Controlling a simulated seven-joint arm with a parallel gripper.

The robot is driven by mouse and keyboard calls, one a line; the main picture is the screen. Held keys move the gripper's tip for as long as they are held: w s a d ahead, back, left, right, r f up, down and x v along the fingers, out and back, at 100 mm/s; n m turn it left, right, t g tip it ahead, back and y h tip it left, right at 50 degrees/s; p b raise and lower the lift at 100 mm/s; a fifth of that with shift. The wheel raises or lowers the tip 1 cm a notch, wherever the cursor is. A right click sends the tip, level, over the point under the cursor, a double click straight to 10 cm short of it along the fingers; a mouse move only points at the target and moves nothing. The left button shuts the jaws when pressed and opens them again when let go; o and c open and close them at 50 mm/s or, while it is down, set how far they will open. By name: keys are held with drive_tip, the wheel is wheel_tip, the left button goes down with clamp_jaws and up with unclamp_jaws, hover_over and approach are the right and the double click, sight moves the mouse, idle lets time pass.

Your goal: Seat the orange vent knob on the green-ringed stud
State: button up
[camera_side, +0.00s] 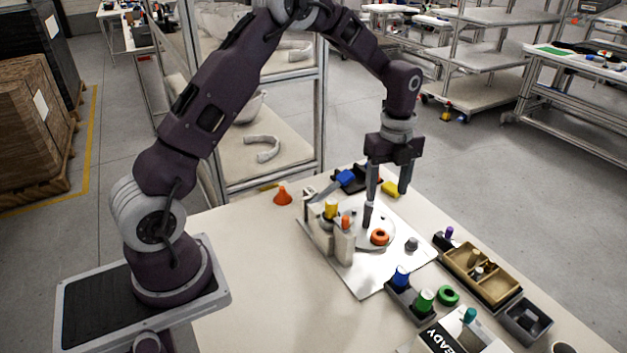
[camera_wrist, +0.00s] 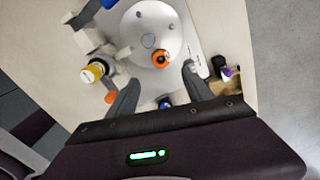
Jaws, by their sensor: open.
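An orange ring-shaped knob (camera_side: 379,237) with a dark centre lies on the pale round shell in the side view. The wrist view shows it (camera_wrist: 160,57) just beyond my fingertips. My gripper (camera_side: 387,197) points down above the shell, with its fingers apart and nothing between them; its fingers also show in the wrist view (camera_wrist: 161,75). A green ring (camera_side: 447,296) lies on the table at the right, beside a green-topped cylinder (camera_side: 424,302) in a dark holder. I cannot make out a green-ringed stud on the shell.
A pale upright fixture with a yellow-topped part (camera_side: 330,208) and a small orange-topped part (camera_side: 345,222) stands left of the shell. A blue-topped cylinder (camera_side: 401,277) and a tan tray (camera_side: 482,273) are at right. An orange cone (camera_side: 282,195) stands behind. The front-left table is clear.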

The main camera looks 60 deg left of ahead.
drive_tip(key=s+d+r+n+t, duration=0.35)
drive_tip(key=s+r+n, duration=0.75)
drive_tip(key=s+r, duration=0.55)
drive_tip(key=s+d+r+n+t, duration=0.1)
drive_tip(key=s+d+n+t, duration=0.1)
drive_tip(key=s+n, duration=0.7)
drive_tip(key=s+d, duration=0.1)
drive_tip(key=s, duration=0.4)
drive_tip(key=shift+n, duration=0.3)
drive_tip(key=shift+a+r, duration=0.1)
